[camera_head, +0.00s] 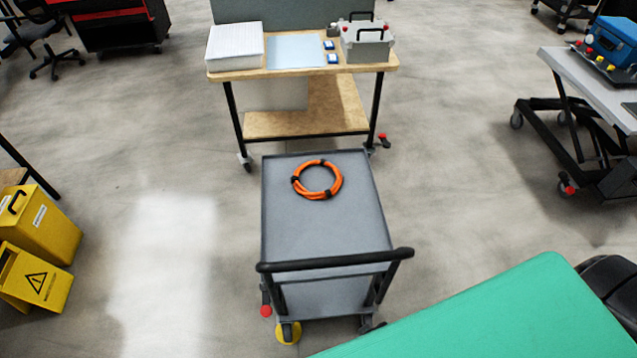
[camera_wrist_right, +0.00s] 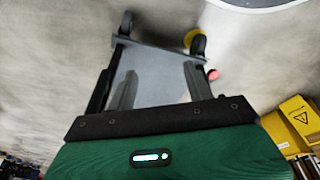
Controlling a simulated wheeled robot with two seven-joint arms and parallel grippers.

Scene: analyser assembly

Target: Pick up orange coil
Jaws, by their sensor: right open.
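The orange coil (camera_head: 340,178) is a ring of cable bound with dark ties. It lies flat on the top tray of a grey cart (camera_head: 300,232), towards the end away from the black handle, in the head view. My right gripper (camera_wrist_right: 158,78) shows in the right wrist view, fingers apart and nothing seen between them. Part of the cart with its wheels shows beyond the fingers. The coil is not seen in the wrist view. Neither gripper shows in the head view, and my left gripper is out of sight.
A black handle (camera_head: 335,260) spans the cart's near end. A wooden workbench (camera_head: 228,75) with a white stack and grey boxes stands behind the cart. Yellow bins (camera_head: 45,228) stand at the left. A cart with a blue case (camera_head: 612,42) is at right.

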